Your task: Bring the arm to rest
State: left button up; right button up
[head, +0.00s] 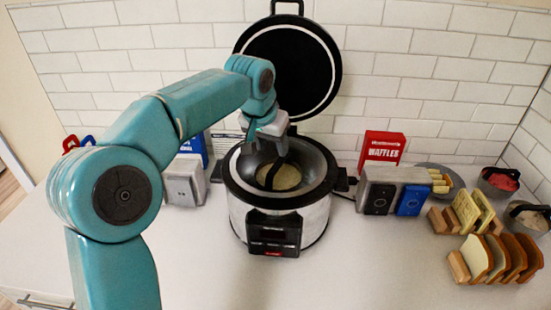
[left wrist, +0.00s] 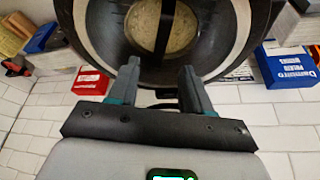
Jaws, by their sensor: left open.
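My left arm (head: 195,103) reaches in from the left in the head view, bent at the elbow. Its gripper (head: 266,143) is over the open waffle maker (head: 315,218), pointing down at its bowl. The left wrist view shows the two fingers (left wrist: 160,72) spread apart with nothing between them. A round pale waffle (head: 284,177) lies in the bowl; it also shows in the left wrist view (left wrist: 145,28). A dark strap-like handle crosses in front of the waffle. Whether the fingers touch the bowl I cannot tell. My right gripper is not in view.
The black lid (head: 300,62) stands raised behind the bowl. A red waffle box (head: 382,147), toasters (head: 376,197) and bread racks (head: 497,259) are to the right. Another toaster (head: 184,181) is just left of the waffle maker. The front counter (head: 375,270) is clear.

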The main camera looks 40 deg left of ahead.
pick_arm(q)
jog(key=shift+v, duration=0.95)
